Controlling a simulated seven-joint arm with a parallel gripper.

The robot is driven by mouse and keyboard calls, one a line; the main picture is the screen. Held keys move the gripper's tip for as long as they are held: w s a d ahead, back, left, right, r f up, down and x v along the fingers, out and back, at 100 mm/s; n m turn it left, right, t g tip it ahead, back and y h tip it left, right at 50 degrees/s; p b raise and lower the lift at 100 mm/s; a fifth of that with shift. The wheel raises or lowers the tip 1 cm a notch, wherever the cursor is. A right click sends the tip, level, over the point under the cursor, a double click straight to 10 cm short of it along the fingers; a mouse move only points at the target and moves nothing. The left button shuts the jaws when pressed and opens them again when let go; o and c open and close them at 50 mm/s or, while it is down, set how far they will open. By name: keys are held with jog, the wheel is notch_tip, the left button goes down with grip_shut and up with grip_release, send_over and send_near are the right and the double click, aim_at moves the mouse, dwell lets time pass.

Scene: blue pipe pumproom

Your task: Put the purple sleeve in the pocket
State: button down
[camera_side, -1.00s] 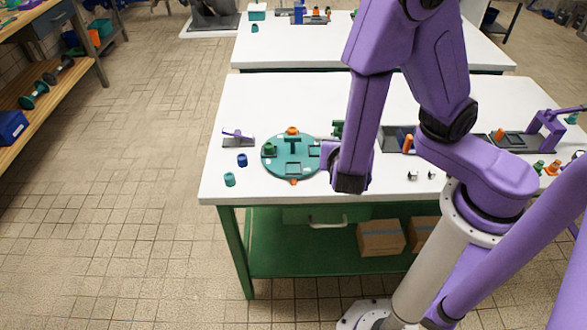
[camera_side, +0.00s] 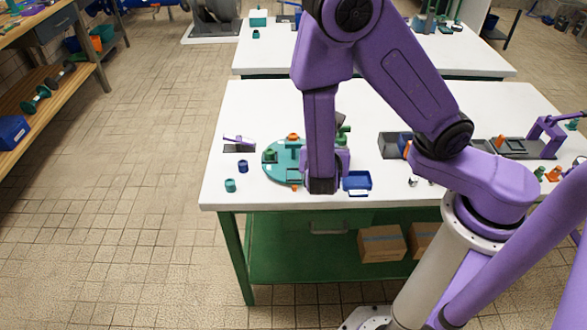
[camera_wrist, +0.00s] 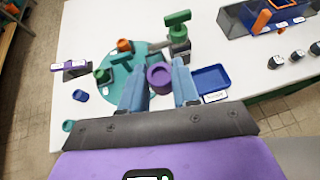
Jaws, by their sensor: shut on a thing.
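My gripper (camera_wrist: 160,68) is shut on the purple sleeve (camera_wrist: 159,79), a short ring with an open top, between its two blue-grey fingers. In the side view my arm hides the sleeve and fingertips. The held sleeve appears over or close to the right part of the round teal plate (camera_side: 272,170), which also shows in the wrist view (camera_wrist: 117,78). The plate carries a green part (camera_wrist: 102,76) at its left and an orange part (camera_wrist: 124,45) at its far edge. My gripper covers the plate's right side, and I cannot make out the pocket clearly.
A blue tray (camera_side: 357,181) lies just right of my gripper. A green upright fixture (camera_wrist: 179,33) stands behind it. A grey stand with a purple bar (camera_wrist: 70,67) and a blue ring (camera_wrist: 80,95) are at left. A grey bin (camera_side: 389,146) stands to the right.

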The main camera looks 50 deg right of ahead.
jog(key=shift+w+f, duration=0.8)
jog(key=shift+w, duration=0.9)
send_over(294, 179)
jog(key=f, duration=0.5)
jog(key=shift+w+d+f, duration=0.2)
jog(key=shift+d+f, duration=0.05)
jog(key=shift+f, duration=1.75)
jog(key=shift+f, duration=0.25)
